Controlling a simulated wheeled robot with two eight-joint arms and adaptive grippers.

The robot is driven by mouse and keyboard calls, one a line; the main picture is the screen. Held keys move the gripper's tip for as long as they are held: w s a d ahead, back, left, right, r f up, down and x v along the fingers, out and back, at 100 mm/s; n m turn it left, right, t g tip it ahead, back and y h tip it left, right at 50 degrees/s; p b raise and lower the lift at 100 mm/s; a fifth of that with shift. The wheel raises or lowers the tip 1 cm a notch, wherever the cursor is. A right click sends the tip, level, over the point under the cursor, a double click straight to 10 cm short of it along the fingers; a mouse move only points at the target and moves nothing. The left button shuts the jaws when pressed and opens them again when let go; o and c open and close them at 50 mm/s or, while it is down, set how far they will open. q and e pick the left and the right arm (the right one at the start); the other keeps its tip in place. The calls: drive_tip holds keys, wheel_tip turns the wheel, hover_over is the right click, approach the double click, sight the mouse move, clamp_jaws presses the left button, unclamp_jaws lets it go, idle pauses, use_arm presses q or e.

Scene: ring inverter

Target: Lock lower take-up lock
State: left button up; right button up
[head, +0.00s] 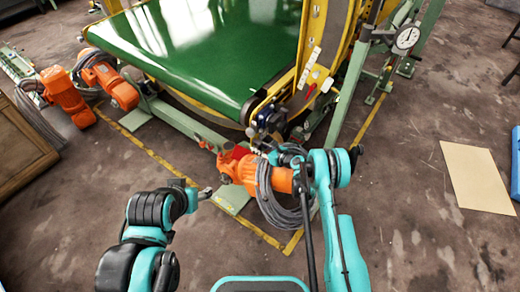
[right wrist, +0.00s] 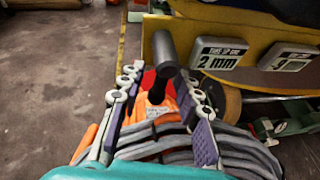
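My right gripper (right wrist: 158,78) is open in the right wrist view, its two fingers spread. A dark cylindrical handle (right wrist: 164,52) shows between and just beyond the fingertips; I cannot tell whether they touch it. I cannot tell for certain which part is the lower take-up lock. In the head view my right gripper (head: 272,142) is at the near corner of the green-belt machine, partly hidden by cables and my arm. My left gripper (head: 205,193) is low, left of the orange motor; its fingers are too small to read.
The green belt (head: 215,50) fills the back. A yellow frame holds a "2 mm" take-up gap plate (right wrist: 218,54). An orange motor (head: 240,172) and looped grey cables (head: 285,212) crowd the space under my right gripper. A dial gauge (head: 407,38) stands right.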

clamp_jaws()
drive_tip(key=shift+w+n+t, duration=0.1)
drive_tip(key=shift+n+t, duration=0.2)
drive_tip(key=shift+n, duration=0.2)
drive_tip(key=shift+d, duration=0.1)
unclamp_jaws()
